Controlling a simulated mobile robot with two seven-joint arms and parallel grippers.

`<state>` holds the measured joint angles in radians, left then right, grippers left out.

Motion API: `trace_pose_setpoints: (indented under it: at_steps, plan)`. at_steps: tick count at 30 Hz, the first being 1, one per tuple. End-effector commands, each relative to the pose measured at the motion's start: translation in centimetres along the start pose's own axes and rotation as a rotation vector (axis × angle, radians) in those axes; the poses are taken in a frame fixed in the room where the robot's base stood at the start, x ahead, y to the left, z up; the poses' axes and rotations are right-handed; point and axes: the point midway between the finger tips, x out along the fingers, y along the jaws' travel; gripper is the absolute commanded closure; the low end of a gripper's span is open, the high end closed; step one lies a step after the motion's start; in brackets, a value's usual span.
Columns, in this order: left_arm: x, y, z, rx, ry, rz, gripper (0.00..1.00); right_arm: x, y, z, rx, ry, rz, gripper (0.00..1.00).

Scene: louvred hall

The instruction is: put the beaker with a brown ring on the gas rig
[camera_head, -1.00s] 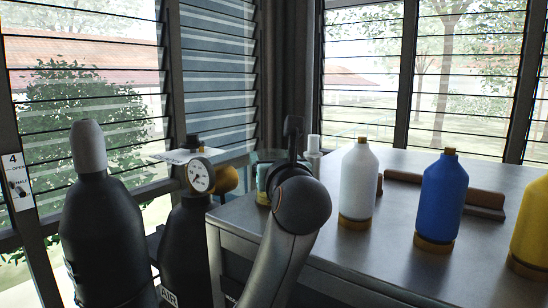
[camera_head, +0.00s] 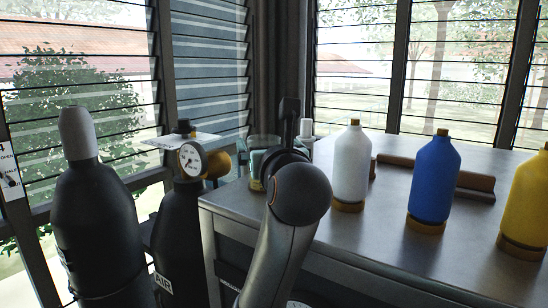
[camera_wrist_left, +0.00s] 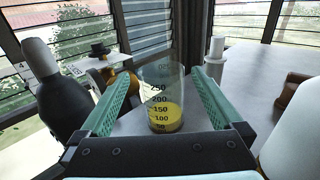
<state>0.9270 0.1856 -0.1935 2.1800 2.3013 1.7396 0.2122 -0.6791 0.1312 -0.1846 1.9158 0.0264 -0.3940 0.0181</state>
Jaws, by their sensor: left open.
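A clear glass beaker (camera_wrist_left: 158,88) with printed volume marks and a yellow band at its bottom stands on the grey bench, between the two green fingers of my left gripper (camera_wrist_left: 163,76). The fingers are apart, with a gap visible on each side of it. In the head view the beaker (camera_head: 259,158) is partly hidden behind my left arm and gripper. I cannot make out a brown ring on it. The gas rig, with dark cylinders (camera_head: 95,215), a round gauge (camera_head: 191,160) and a flat pale plate (camera_head: 186,141), stands left of the bench.
White (camera_head: 352,168), blue (camera_head: 434,180) and yellow (camera_head: 526,205) bottles stand on the bench (camera_head: 370,250) to the right. A brown block (camera_head: 476,184) lies behind them. A small white cylinder (camera_head: 306,127) stands behind my gripper. Louvred windows close off the back.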

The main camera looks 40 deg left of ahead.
Motion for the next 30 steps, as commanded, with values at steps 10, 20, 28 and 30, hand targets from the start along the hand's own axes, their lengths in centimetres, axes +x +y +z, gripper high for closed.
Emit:
trace_pose_setpoints:
  at_steps: [10,20,28,30]
  plan:
    - [-7.4,-0.1,-0.2,-0.004,0.001,-0.006,0.00,1.2,0.1,1.4,0.000,-0.002,0.000,0.43]
    - [-9.4,0.0,0.0,0.000,0.000,-0.001,0.00,1.4,0.1,1.6,0.000,-0.003,0.000,0.43]
    - [-9.4,0.0,0.0,0.001,0.000,0.000,0.00,1.4,0.1,1.6,0.000,-0.003,0.000,0.43]
    - [-9.4,0.0,0.0,0.001,0.000,0.000,0.00,1.4,0.1,1.6,0.000,-0.003,0.001,0.43]
